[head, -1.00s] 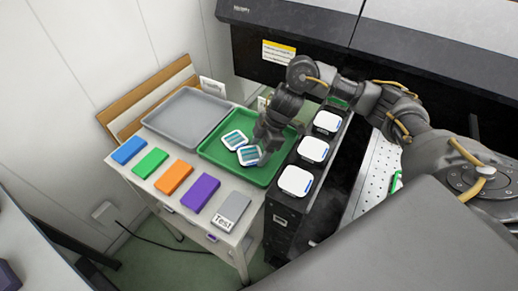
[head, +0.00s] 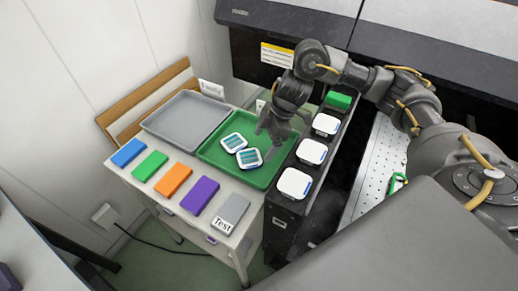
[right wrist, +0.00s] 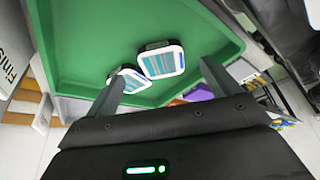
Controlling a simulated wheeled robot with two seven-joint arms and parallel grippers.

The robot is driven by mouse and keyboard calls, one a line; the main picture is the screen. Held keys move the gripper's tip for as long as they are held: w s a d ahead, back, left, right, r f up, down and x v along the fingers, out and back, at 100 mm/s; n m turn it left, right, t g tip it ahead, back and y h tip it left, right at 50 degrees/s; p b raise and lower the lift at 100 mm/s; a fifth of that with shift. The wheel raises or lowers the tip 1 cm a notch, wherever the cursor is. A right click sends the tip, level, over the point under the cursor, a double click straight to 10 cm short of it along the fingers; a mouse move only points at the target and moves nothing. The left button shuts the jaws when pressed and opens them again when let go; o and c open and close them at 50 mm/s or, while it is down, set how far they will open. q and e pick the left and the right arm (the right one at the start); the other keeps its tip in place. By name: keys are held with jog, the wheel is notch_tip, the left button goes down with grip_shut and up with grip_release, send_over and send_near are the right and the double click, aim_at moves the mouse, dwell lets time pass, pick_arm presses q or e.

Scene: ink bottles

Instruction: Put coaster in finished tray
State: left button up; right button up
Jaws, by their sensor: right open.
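Two square coasters with white rims and teal striped faces lie in the green tray (head: 266,177). The rear coaster (head: 233,142) and the front coaster (head: 249,158) touch or slightly overlap; I cannot tell which. My right gripper (head: 271,133) is open and empty, above the tray's right part, just behind and right of the front coaster. In the right wrist view, the larger coaster (right wrist: 162,62) shows between the spread fingers. The other coaster (right wrist: 134,78) is partly covered by the left finger. A label reading "FINIS" (right wrist: 8,62) stands beside the tray. My left gripper is not in view.
A grey empty tray (head: 186,117) sits left of the green one. Blue, green, orange, purple and grey blocks line the table's front. Several white square pieces (head: 312,152) and a green block (head: 338,100) sit on the black stand at right, near my right arm.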

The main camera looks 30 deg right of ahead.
jog(key=v, duration=0.7)
dwell(0.3)
